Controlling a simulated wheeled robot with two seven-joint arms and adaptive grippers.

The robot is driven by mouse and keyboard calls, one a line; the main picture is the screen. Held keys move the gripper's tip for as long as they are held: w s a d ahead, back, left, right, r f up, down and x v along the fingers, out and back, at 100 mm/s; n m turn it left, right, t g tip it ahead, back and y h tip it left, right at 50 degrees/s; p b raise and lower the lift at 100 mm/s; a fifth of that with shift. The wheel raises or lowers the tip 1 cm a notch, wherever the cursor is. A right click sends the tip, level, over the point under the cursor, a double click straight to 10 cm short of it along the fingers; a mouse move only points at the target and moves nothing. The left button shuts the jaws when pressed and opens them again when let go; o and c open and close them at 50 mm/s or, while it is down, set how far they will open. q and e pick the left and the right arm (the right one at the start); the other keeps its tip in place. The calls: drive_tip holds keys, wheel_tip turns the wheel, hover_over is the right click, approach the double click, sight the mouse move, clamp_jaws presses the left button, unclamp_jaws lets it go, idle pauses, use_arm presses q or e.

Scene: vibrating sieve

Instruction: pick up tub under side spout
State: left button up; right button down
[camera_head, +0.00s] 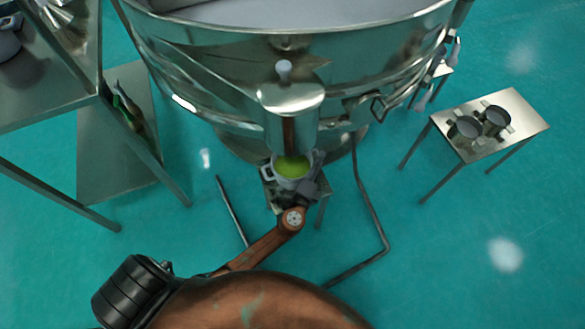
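A pale grey tub (290,181) with two side handles stands under the side spout (291,108) of the big metal sieve. Yellow-green material shows inside the tub. The tub is on a small metal stand (284,201). My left gripper (312,183) is at the tub's right side, close to its right handle. It is small and dark in the view, and I cannot tell whether its fingers are closed on the handle. My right gripper is not in view.
The round metal sieve (225,75) fills the top middle. Metal shelving (105,170) stands at the left. A bent dark floor bar (370,200) runs right of the stand. Open teal floor lies at the lower right.

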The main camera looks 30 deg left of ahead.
use_arm(q)
clamp_jaws()
idle(0.3)
idle(0.4)
drive_tip(key=shift+r, duration=0.15)
